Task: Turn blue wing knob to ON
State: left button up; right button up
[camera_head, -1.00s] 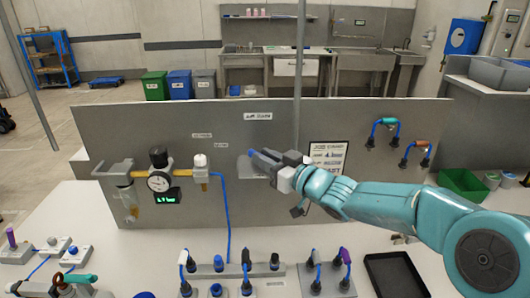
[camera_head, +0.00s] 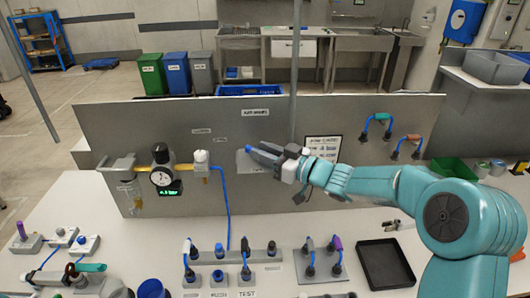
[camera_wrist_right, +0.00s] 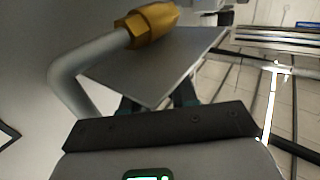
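A small blue piece that looks like the blue wing knob (camera_head: 249,149) shows at the tip of my right gripper (camera_head: 263,154), in front of a light grey plate (camera_head: 246,162) on the upright grey panel. The gripper's fingers reach left to the blue piece. Whether they touch or close on it is too small to tell. In the right wrist view, a grey plate (camera_wrist_right: 155,65) covers the fingertips, and the knob is not visible there. Any ON marking is unreadable. My left gripper is not in view.
A brass fitting (camera_wrist_right: 150,24) on a bent grey pipe is close in the right wrist view. Left of my gripper, the panel carries a round gauge (camera_head: 161,177) and a blue hose (camera_head: 226,205). Plug blocks and a black tray (camera_head: 386,265) stand on the white table below.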

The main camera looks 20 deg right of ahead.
jog(key=shift+o, duration=0.4)
jog(key=shift+w+a, duration=0.1)
jog(key=shift+s+d+f, duration=0.1)
jog(key=shift+s+d, duration=0.25)
jog(key=shift+s, duration=0.05)
jog(key=b+v, duration=0.3)
jog(key=v, duration=1.2)
jog(key=shift+s, duration=0.15)
